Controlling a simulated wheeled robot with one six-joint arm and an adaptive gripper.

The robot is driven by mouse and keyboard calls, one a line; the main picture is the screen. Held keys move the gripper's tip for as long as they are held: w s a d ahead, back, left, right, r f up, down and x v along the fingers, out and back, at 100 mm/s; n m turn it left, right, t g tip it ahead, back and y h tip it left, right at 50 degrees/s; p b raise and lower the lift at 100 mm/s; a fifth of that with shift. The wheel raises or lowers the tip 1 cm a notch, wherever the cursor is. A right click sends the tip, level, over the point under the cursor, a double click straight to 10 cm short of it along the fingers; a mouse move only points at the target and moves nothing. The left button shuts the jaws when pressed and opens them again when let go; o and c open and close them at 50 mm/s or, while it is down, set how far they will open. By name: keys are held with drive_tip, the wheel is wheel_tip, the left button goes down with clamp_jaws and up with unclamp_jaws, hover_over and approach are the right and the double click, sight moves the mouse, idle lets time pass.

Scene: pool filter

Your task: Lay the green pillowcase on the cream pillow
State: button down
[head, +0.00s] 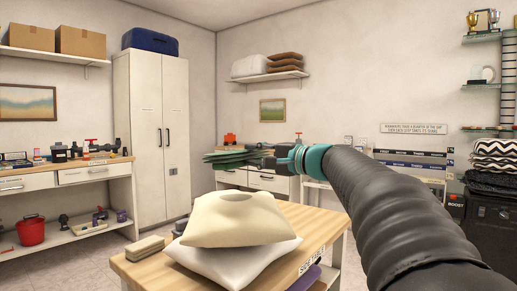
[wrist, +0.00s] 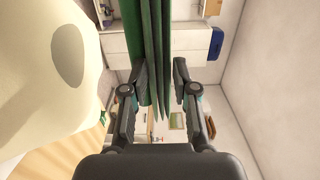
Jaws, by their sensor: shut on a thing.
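The cream pillow (head: 235,222) lies on top of a white pillow (head: 222,262) on a wooden table. In the wrist view the cream pillow (wrist: 35,75) fills the left side, apart from my gripper. The green pillowcase (head: 226,159) is folded in several layers and hangs out to the left of my gripper (head: 262,153), above the level of the cream pillow. In the wrist view, my gripper (wrist: 160,80) is shut on the pillowcase (wrist: 158,45), with green folds between its fingers. The pillowcase touches no pillow that I can see.
The wooden table (head: 140,272) also bears a small tan block (head: 145,248) at its left. A white cabinet (head: 152,135) and a workbench (head: 65,175) with a red bucket (head: 30,230) stand at the left. Black bags (head: 492,185) are stacked at the right.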

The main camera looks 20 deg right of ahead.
drive_tip(key=f, duration=0.1)
drive_tip(key=w+f+b, duration=0.1)
drive_tip(key=f, duration=0.1)
drive_tip(key=a+f, duration=0.1)
drive_tip(key=f, duration=0.1)
drive_tip(key=shift+w+f+b, duration=0.2)
drive_tip(key=shift+w+b, duration=0.05)
drive_tip(key=shift+b, duration=0.1)
drive_tip(key=shift+f+b, duration=0.8)
drive_tip(key=shift+b, duration=0.05)
drive_tip(key=c, duration=0.5)
unclamp_jaws()
drive_tip(key=shift+c, duration=0.2)
drive_tip(key=shift+s+d, duration=0.1)
drive_tip(key=shift+s+d+b, duration=0.4)
drive_tip(key=shift+s+b, duration=0.05)
drive_tip(key=shift+s, duration=0.15)
drive_tip(key=shift+r+p, duration=0.15)
drive_tip(key=shift+p, duration=0.35)
drive_tip(key=shift+s+d+r+g+h+p, duration=0.2)
drive_tip(key=shift+g+h+p, duration=0.3)
drive_tip(key=shift+p, duration=0.9)
